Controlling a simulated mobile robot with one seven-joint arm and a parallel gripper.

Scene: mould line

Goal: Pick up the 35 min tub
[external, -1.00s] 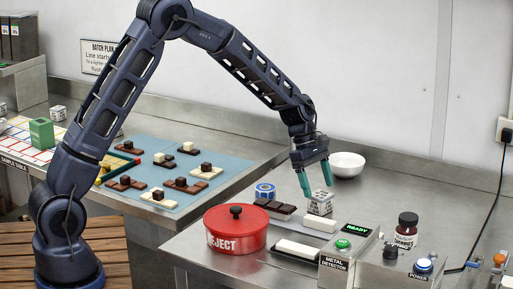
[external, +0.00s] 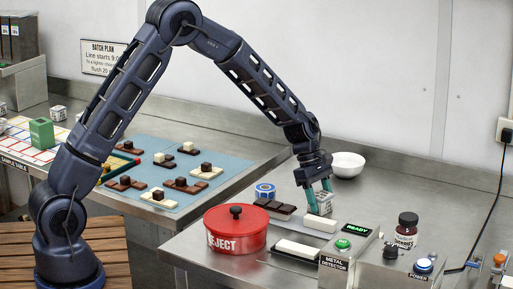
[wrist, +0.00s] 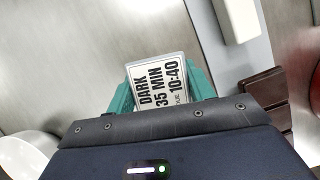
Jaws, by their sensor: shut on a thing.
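The 35 min tub (external: 325,205) is a small white tub on the steel counter, behind the white bar on the detector's strip. In the wrist view its label (wrist: 162,92) reads "DARK 35 MIN" and "10:40". My gripper (external: 319,196) has teal fingers and is shut on the tub, one finger on each side. It also shows in the wrist view (wrist: 160,97). The fingers hide part of the tub's sides. I cannot tell whether its base still touches the counter.
A red reject pot (external: 236,232) stands left, with a dark chocolate bar (external: 274,207) and a blue round tin (external: 264,190) behind it. A white bowl (external: 347,164) stands behind the tub.

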